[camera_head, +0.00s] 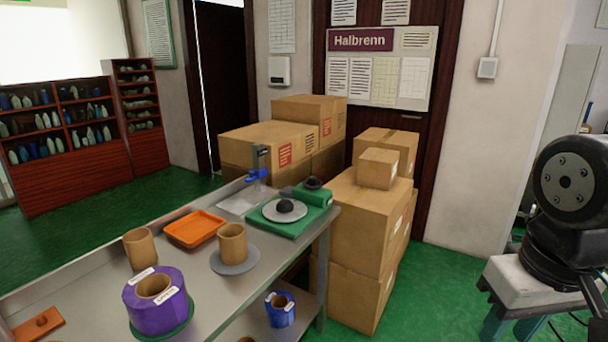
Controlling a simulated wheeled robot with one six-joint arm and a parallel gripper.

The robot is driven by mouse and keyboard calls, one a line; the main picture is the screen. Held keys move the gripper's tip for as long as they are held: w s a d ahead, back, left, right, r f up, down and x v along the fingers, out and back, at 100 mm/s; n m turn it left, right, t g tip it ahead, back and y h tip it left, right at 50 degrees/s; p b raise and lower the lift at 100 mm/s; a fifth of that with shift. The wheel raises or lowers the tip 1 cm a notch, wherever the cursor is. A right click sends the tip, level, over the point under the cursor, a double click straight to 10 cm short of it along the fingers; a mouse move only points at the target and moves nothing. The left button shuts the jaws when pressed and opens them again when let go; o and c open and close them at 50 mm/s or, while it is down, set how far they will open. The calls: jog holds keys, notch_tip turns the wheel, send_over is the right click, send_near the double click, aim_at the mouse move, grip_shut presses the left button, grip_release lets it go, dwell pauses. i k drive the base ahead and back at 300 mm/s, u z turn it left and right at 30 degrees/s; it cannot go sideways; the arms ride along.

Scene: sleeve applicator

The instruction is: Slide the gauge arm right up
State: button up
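A small gauge stands at the far end of the metal bench. It has a short dark upright post (262,157) on a pale flat plate (238,205). A blue arm (256,175) sticks out sideways from the post, low on it and above the plate. The post continues above the blue arm. Details of its scale are too small to tell. My gripper is not in view. A dark round joint at the right edge looks like part of my arm, well apart from the gauge.
A green scale (287,215) with a round plate stands right of the gauge. An orange tray (194,229), cardboard tubes (232,243) and a purple roll (157,302) are on the bench (208,290). Stacked cartons (357,230) stand behind and right. Green floor (430,300) is clear between cartons and arm.

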aim_at(255, 174)
jog(key=z, duration=0.05)
jog(key=k, duration=0.4)
jog(key=z, duration=0.85)
jog(key=i, duration=1.45)
jog(key=u, duration=0.5)
jog(key=i, duration=0.8)
jog(key=u, duration=1.45)
jog(key=i, duration=0.7)
jog(key=u, duration=0.7)
